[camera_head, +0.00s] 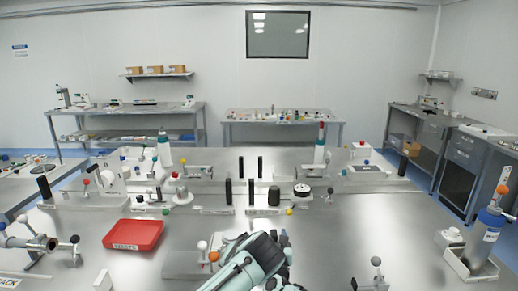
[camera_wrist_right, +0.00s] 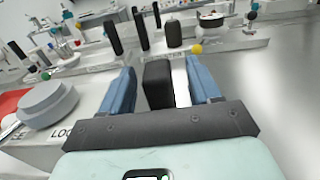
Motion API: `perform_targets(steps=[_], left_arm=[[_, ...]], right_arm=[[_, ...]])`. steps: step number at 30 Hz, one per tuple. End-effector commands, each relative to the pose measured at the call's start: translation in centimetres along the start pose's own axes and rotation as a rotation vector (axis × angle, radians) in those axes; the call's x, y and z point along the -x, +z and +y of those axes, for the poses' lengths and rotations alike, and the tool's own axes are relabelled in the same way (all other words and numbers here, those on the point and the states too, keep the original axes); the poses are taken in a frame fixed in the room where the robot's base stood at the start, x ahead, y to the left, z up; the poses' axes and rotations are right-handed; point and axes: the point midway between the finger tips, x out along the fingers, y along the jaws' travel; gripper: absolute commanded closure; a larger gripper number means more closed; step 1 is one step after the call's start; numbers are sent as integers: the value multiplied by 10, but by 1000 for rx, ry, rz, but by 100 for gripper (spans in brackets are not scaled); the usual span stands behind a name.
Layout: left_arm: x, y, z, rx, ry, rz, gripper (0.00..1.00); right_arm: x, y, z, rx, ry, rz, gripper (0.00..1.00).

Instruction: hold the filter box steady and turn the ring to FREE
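My right gripper (camera_head: 274,240) is low in the middle of the head view. In the right wrist view its two blue fingers (camera_wrist_right: 160,88) stand apart. A black block (camera_wrist_right: 157,84) and a white strip show between them, with a narrow gap by the left finger; contact is unclear. A grey round knob (camera_wrist_right: 47,104) sits left of the fingers on a white base (camera_wrist_right: 88,98) with a partly hidden label beginning "LOC". The fixture (camera_head: 185,264) beside the gripper in the head view has an orange ball and a white ball. I cannot surely identify the filter box or ring. My left gripper is out of view.
A red tray (camera_head: 133,234) lies left of the gripper. Beyond it stand several black posts and a black cylinder (camera_head: 274,195) on white bases. The steel table to the right of the gripper is largely bare.

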Motion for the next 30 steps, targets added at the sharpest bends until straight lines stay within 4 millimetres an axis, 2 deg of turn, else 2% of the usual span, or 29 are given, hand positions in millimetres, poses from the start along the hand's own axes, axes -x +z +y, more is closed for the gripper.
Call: perform_targets(steps=[7,11,24,30], left_arm=[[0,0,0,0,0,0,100],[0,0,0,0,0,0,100],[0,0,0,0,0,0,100],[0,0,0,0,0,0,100]], right_arm=[[3,4,0,-1,0,-5,38],[13,4,0,0,0,-5,38],[84,2,0,1,0,-3,38],[110,2,0,0,0,-2,38]])
